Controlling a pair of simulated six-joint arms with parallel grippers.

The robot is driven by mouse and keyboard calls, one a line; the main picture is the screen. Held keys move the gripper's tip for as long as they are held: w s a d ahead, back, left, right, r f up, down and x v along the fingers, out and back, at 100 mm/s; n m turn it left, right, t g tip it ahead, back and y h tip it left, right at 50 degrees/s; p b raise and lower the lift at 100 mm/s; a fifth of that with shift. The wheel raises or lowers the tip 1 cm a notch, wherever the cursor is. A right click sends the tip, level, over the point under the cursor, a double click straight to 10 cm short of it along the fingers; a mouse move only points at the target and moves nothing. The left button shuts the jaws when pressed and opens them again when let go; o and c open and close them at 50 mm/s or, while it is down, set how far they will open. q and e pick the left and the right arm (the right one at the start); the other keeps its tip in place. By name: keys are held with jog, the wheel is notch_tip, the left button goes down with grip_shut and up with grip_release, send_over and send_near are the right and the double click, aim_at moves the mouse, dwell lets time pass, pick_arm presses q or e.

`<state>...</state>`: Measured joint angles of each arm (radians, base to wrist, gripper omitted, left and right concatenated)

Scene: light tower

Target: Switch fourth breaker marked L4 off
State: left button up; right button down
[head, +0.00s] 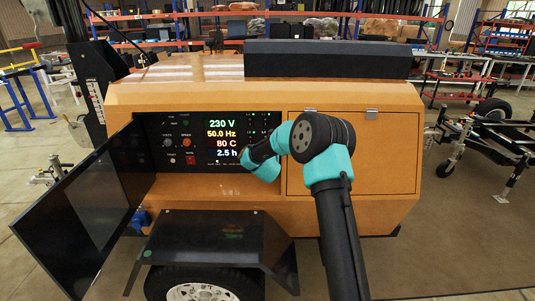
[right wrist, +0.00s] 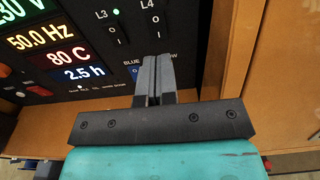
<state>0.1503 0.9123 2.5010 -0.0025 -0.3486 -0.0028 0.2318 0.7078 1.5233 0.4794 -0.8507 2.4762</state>
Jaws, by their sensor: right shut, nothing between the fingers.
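The L4 breaker (right wrist: 156,28) shows at the top of the right wrist view, a small switch spot with O and I marks under its label. L3 (right wrist: 113,36) is to its left, with a lit green lamp. L4's own lamp is at the picture edge and I cannot tell its state. My right gripper (right wrist: 154,58) is shut and empty, its tips just below L4; I cannot tell whether they touch the panel. In the head view my right wrist and arm hide the lower right of the control panel (head: 150,128). My left gripper is not in view.
The display (head: 222,139) reads 230 V, 50.0 Hz, 80 C and 2.5 h. The orange housing (head: 400,200) bounds the panel on the right. The dark panel door (head: 75,225) stands open at the left. A black fender (head: 210,232) lies below.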

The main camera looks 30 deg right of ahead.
jog(key=v, duration=0.4)
jog(key=shift+s+a, duration=0.15)
jog(key=shift+s, duration=0.05)
dwell(0.3)
jog(key=s+a+f+n+g+y, duration=0.2)
jog(key=s+a+f+n+y, duration=0.25)
jog(key=a+f+n, duration=0.5)
jog(key=s+a+f+n+g+y, duration=0.2)
jog(key=s+a+f+n+y, duration=0.35)
jog(key=f+n, duration=0.65)
jog(key=s+a+f+n+g+y, duration=0.1)
jog(key=s+a+f+n+g, duration=0.2)
jog(key=s+n, duration=0.3)
jog(key=s+a+f+n+g+y, duration=0.1)
jog(key=s+a+f+n+g, duration=0.2)
jog(key=s, duration=0.9)
jog(key=s+a+f+n+g+y, duration=0.1)
jog(key=s+a+f+n+g, duration=0.2)
jog(key=s+a+f+n, duration=0.3)
jog(key=s+a+n, duration=0.2)
jog(key=s+n, duration=0.1)
jog(key=n, duration=0.1)
jog(key=shift+s, duration=0.4)
jog(key=shift+w+n, duration=0.1)
jog(key=shift+n, duration=0.15)
